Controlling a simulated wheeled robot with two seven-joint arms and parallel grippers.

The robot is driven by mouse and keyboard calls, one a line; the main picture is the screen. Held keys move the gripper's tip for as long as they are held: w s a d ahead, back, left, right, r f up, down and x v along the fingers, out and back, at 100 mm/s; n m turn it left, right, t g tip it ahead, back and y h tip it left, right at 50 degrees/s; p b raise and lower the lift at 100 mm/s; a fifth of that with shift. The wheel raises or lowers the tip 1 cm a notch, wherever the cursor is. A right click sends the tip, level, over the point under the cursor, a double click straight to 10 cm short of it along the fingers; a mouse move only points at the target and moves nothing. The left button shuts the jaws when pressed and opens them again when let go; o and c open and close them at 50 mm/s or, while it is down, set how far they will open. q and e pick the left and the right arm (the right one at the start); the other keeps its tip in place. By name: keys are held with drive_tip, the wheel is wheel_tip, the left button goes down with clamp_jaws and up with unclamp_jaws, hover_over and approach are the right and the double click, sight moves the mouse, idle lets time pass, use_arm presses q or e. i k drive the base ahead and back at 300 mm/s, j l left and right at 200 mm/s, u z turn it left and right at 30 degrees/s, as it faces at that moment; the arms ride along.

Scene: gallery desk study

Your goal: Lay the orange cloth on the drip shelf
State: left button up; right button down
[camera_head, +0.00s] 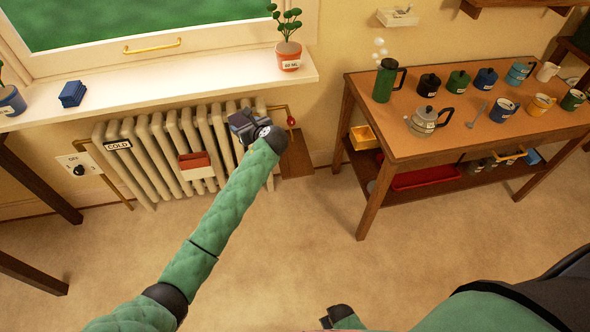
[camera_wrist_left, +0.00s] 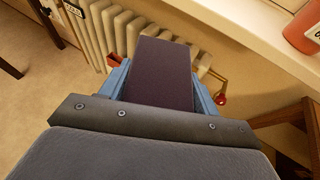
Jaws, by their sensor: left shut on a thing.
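My left gripper (camera_head: 243,125) is in front of the right part of the radiator, just below the window sill. In the left wrist view its blue fingers (camera_wrist_left: 204,98) are shut on a dark purple flat thing (camera_wrist_left: 160,75); I cannot tell whether it is cloth. I can make out no clearly orange cloth in either view. A brown wooden shelf (camera_head: 297,155) sits low beside the radiator's right end, under a red valve knob (camera_head: 291,121); it may be the drip shelf. Brown wood also shows at the right of the left wrist view (camera_wrist_left: 285,115).
A red and white holder (camera_head: 196,164) hangs on the radiator (camera_head: 150,150). The white sill (camera_head: 180,85) above bears a blue folded thing (camera_head: 73,93) and a potted plant (camera_head: 288,52). A table with mugs and pots (camera_head: 400,150) stands right. The floor between is clear.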

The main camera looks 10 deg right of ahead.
sight(295, 161)
drive_tip(key=i+j+z, duration=0.1)
drive_tip(key=z, duration=0.85)
drive_tip(key=i+j+z, duration=0.15)
drive_tip(key=j+z, duration=0.25)
drive_tip(key=j, duration=0.6)
drive_tip(key=j+z, duration=0.4)
drive_tip(key=j, duration=0.65)
